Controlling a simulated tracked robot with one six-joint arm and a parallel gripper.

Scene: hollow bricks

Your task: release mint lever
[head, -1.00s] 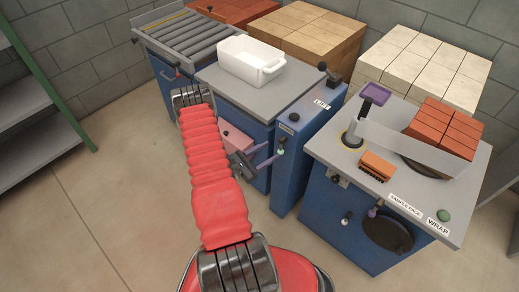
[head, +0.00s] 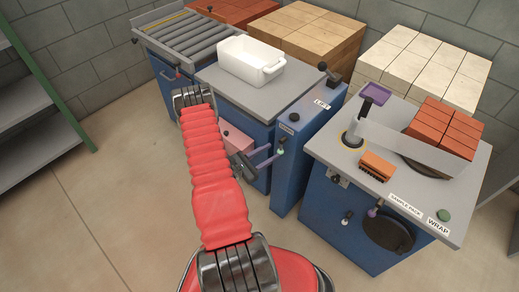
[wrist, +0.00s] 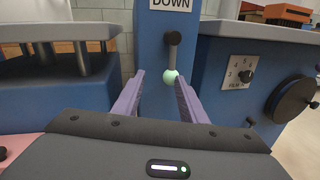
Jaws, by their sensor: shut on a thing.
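The mint knob (head: 281,151) also shows on the column's front in the head view. My gripper (wrist: 164,82) has its two purple fingers on either side of the knob, shut on it. The lever arm hangs down from its pivot, with the knob at its lower end. In the head view my gripper (head: 272,157) reaches the column from the left.
A white tub (head: 251,62) stands on the lift table. To the right is a bench (head: 326,144) with orange bricks (head: 446,127) and a black handwheel (head: 388,232). A roller conveyor (head: 187,36) is at the back left. The floor at left is clear.

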